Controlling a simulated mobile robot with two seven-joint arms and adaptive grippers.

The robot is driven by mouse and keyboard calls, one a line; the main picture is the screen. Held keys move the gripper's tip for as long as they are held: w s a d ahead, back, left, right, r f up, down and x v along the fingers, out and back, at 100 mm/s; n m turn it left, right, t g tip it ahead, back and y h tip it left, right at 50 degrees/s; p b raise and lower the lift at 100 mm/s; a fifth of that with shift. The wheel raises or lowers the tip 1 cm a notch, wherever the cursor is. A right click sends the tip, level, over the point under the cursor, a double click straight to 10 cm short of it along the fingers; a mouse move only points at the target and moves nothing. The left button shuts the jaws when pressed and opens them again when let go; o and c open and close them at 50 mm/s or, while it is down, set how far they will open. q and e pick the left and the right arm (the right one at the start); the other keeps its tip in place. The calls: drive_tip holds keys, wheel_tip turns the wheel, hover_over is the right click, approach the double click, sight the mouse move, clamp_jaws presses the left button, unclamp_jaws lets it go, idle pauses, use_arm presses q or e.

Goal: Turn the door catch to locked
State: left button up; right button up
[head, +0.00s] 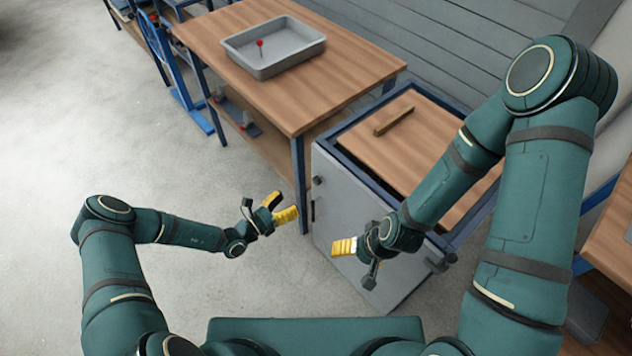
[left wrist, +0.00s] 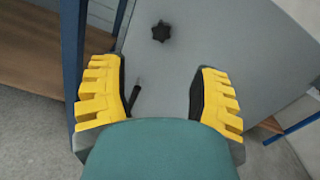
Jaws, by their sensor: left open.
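The grey cabinet door (head: 345,225) is in the head view, right of my left gripper (head: 286,204). A black star-shaped knob (head: 318,181) sits near its upper left corner, and a short dark lever (head: 313,211) is below it. In the left wrist view the knob (left wrist: 161,32) is beyond the fingers and the lever (left wrist: 134,97) lies between them, nearer the left finger, slightly tilted. Which one is the catch is not marked. My left gripper is open, empty and apart from the door. My right gripper (head: 354,265) is open and empty in front of the door's lower part.
A wooden bar (head: 394,121) lies on the cabinet's wooden top (head: 430,135). A wooden table (head: 350,65) with blue legs stands left of the cabinet and bears a grey tray (head: 300,57) with a red-topped item. The floor (head: 230,180) left of the cabinet is clear.

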sight(315, 183)
use_arm(q)
drive_tip(key=b+x, duration=0.1)
drive_tip(key=x, duration=1)
drive_tip(key=shift+w+d+b, duration=0.15)
drive_tip(key=shift+d+b, duration=0.2)
drive_tip(key=shift+c, duration=0.4)
clamp_jaws()
